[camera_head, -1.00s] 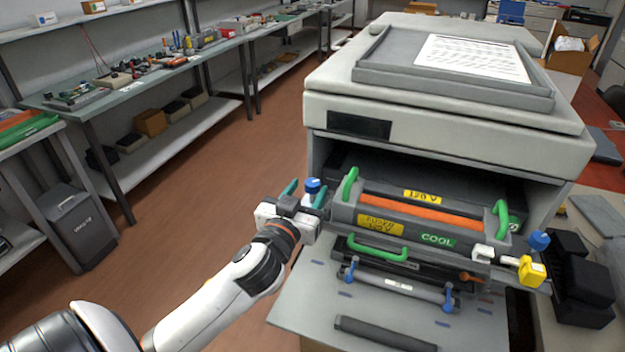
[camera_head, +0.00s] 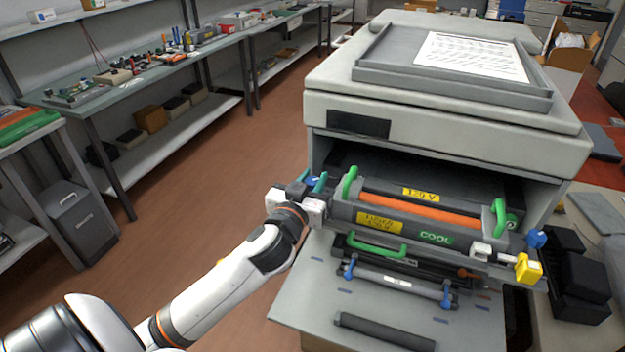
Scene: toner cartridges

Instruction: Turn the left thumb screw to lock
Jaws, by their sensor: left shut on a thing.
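The left thumb screw (camera_head: 313,181) is blue and sits at the left end of the fuser unit (camera_head: 342,215) in the open printer. My left gripper (camera_head: 308,186) is shut on it, with a teal finger on either side. The gripper covers most of the screw, so its lock position cannot be told. The fuser unit has green handles, an orange roller, yellow labels and a green COOL label. A second blue thumb screw (camera_head: 537,239) stands at its right end. My right gripper is not in view.
The printer (camera_head: 450,130) has its front open, with a grey flap (camera_head: 300,300) folded down. A green-handled cartridge (camera_head: 375,247) and a dark roller (camera_head: 385,332) lie below the fuser unit. A yellow block (camera_head: 528,268) and black boxes (camera_head: 580,275) are at right. Floor is clear at left.

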